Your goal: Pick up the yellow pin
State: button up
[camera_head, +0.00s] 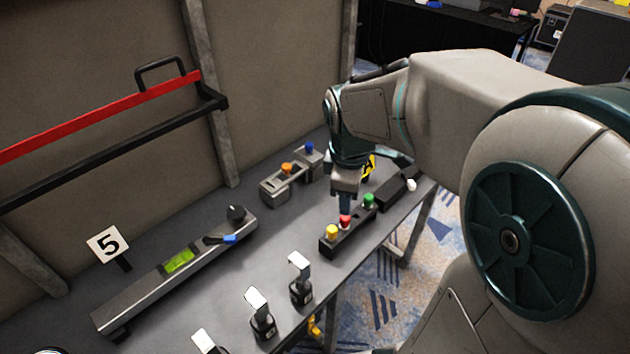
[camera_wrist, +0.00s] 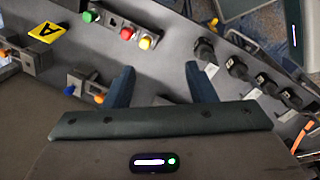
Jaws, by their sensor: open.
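The yellow pin (camera_head: 332,231) stands at the near left end of a black block (camera_head: 330,248) on the grey table. In the same block are a red pin (camera_head: 345,220) and a green pin (camera_head: 368,201). My gripper (camera_head: 345,205) points down and appears just behind or above the red pin; its exact height is unclear. In the wrist view my gripper (camera_wrist: 157,72) has its two dark fingers apart with nothing between them. The yellow pin (camera_wrist: 147,41) shows beyond the fingertips, nearer the left finger, not touched.
Several clamp-like fixtures with white plates (camera_head: 300,264) line the table's front edge. A long grey device with a green screen (camera_head: 180,261) lies left. A holder with an orange pin (camera_head: 286,169) and a blue pin (camera_head: 309,147) stands behind. Bare table (camera_head: 275,260) lies between.

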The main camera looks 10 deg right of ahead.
aim_at(332, 228)
jog(key=w+f+n+g+y+b, duration=0.1)
jog(key=w+f+n+g+b, duration=0.15)
jog(key=w+f+n, duration=0.85)
jog(key=shift+n+t, duration=0.35)
jog(key=shift+n, duration=0.25)
jog(key=f, duration=0.9)
jog(key=s+f, duration=0.1)
jog(key=f, duration=0.4)
jog(key=shift+a+p, duration=0.1)
jog(key=shift+p, duration=0.2)
jog(key=shift+c, duration=0.3)
jog(key=c, duration=1)
